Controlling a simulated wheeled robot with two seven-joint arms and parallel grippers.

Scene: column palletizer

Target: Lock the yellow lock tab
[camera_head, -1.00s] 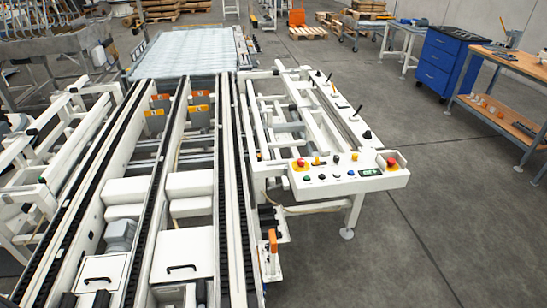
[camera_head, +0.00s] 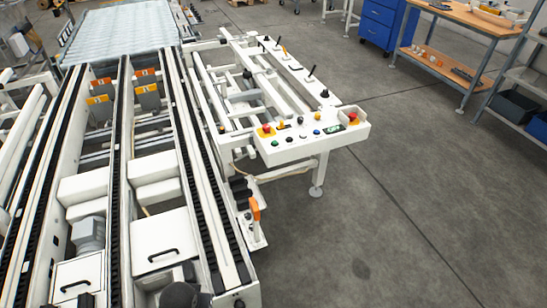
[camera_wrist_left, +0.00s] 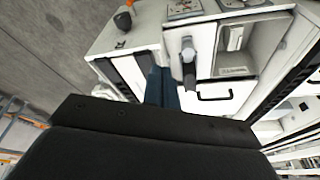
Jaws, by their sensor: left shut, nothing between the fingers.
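I cannot clearly pick out a yellow lock tab in either view. An orange handle (camera_head: 254,208) stands upright on a bracket at the conveyor's right side, and an orange-topped part (camera_wrist_left: 124,20) shows at the upper left of the left wrist view. My left gripper (camera_wrist_left: 162,90) is shut and empty, its dark fingers in front of white machine housing. A grey cylindrical part (camera_wrist_left: 188,55) is just right of the fingertips; contact cannot be told. My right gripper is in neither view.
A control panel (camera_head: 310,141) carries red stop buttons on yellow bases and several coloured buttons. A white cover with a black handle (camera_head: 161,256) lies between the conveyor chains. A workbench (camera_head: 480,25) stands at the upper right. The grey floor (camera_head: 400,200) at right is mostly clear.

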